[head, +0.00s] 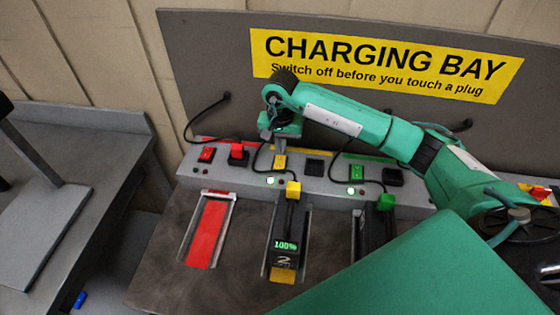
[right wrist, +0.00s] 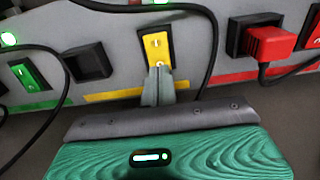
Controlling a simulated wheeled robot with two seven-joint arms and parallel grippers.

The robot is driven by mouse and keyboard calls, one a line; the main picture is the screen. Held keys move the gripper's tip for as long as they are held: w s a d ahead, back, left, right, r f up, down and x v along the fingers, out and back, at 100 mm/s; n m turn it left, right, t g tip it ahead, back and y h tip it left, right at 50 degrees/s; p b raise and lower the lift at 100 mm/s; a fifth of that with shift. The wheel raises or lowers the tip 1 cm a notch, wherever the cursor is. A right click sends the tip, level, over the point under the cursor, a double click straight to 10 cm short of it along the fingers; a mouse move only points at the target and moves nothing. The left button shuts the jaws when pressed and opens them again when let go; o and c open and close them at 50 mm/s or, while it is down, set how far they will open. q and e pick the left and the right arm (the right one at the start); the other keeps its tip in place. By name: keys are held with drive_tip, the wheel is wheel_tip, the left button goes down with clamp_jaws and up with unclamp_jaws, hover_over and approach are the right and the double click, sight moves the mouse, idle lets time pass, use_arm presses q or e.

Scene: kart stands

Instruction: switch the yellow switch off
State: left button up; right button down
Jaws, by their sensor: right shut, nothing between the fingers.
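The yellow switch (head: 281,161) sits in a black frame on the grey panel, under a yellow strip; it also shows in the right wrist view (right wrist: 156,45). A green lamp (head: 270,180) glows just below it. My right gripper (head: 278,140) reaches in from the right and is shut and empty. In the right wrist view its fingertips (right wrist: 159,72) overlap the lower part of the switch frame. I cannot tell whether they touch the rocker. My left gripper is not in view.
Battery 2 (head: 285,240) reads 100% and carries a yellow plug (head: 293,190). A black socket (head: 314,167), green switch (head: 356,172), red switch (head: 207,155) and red plug (head: 237,152) line the panel. Black cables loop close by. A red empty bay (head: 206,232) lies left.

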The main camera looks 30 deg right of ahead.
sight(281, 158)
drive_tip(key=shift+f+b, duration=0.9)
drive_tip(key=shift+f, duration=0.1)
idle(0.6)
drive_tip(key=shift+r, duration=0.1)
drive_tip(key=shift+r+p, duration=1.15)
drive_tip(key=shift+r, duration=2.35)
drive_tip(key=shift+f, duration=0.1)
